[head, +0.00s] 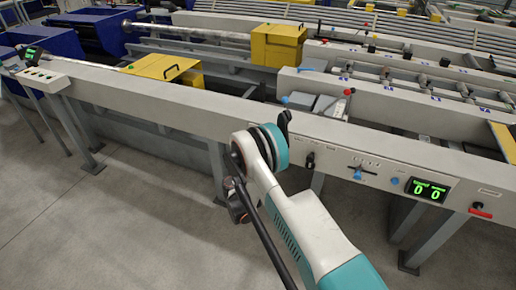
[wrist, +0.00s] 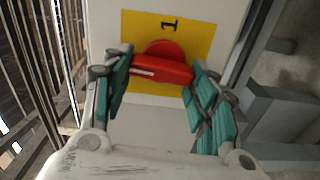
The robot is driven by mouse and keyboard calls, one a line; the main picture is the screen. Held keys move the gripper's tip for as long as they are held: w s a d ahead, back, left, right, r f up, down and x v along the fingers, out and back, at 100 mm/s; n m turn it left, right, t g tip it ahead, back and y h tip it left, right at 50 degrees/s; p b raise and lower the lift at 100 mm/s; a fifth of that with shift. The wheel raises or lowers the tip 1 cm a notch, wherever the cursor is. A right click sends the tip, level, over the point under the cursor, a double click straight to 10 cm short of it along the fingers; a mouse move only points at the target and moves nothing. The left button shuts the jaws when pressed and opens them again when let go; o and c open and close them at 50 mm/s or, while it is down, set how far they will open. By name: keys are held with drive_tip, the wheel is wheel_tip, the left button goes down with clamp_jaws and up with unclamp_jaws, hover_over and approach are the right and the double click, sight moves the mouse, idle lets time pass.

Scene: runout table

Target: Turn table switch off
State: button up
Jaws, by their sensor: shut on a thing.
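A red rotary switch (wrist: 163,68) sits on a yellow plate (wrist: 196,30) marked "1" in the wrist view. Its handle bar lies nearly crosswise, with a pale line on its left half. My gripper (wrist: 160,74) has its teal pads on either side of the handle and is shut on it. In the head view my arm reaches to the grey table beam (head: 190,105); the gripper and this switch cannot be made out there.
Yellow boxes (head: 278,45) stand behind. Grey floor (head: 130,220) is open at front left.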

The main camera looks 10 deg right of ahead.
drive_tip(key=shift+a+f+n, duration=0.1)
drive_tip(key=shift+n, duration=0.5)
drive_tip(key=o, duration=1.1)
drive_tip(key=shift+c, duration=0.2)
